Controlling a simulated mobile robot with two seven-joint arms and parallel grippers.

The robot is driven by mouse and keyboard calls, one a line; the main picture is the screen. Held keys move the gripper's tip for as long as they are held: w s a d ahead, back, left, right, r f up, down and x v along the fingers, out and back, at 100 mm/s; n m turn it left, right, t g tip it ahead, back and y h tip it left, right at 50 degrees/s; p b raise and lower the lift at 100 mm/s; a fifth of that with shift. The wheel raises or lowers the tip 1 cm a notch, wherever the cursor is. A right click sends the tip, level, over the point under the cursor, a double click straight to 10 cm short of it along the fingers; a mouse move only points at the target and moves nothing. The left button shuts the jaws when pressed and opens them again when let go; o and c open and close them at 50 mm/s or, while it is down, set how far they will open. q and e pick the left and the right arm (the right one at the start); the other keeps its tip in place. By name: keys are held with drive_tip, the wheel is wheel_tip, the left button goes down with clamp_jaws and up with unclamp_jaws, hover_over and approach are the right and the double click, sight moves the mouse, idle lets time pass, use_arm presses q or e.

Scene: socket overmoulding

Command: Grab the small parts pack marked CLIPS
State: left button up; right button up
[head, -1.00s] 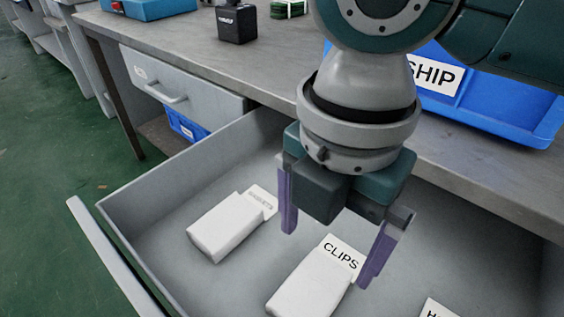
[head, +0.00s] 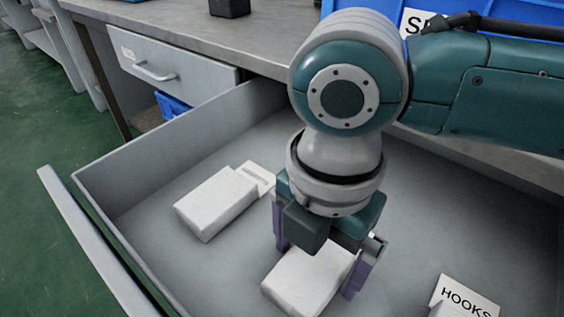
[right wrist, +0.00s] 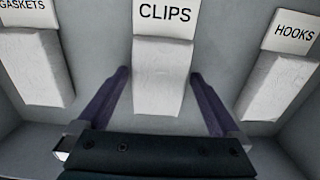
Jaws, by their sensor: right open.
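The CLIPS pack (head: 308,281) is a white block with a label flap, lying in the open drawer. In the head view its label is hidden behind my right gripper (head: 322,272). In the right wrist view the CLIPS pack (right wrist: 159,78) shows its label upright at the top. My right gripper is open, pointing down, with its purple fingers on either side of the pack. In the right wrist view gaps show between the fingers (right wrist: 160,103) and the pack. My left gripper is not in view.
The grey drawer (head: 140,165) also holds a GASKETS pack (head: 216,203) to the left and a HOOKS pack (head: 464,300) to the right, both apart from the CLIPS pack. The workbench (head: 180,35) and a blue bin (head: 350,8) stand behind.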

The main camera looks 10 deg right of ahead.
drive_tip(key=c, duration=1.1)
drive_tip(key=shift+r, duration=0.15)
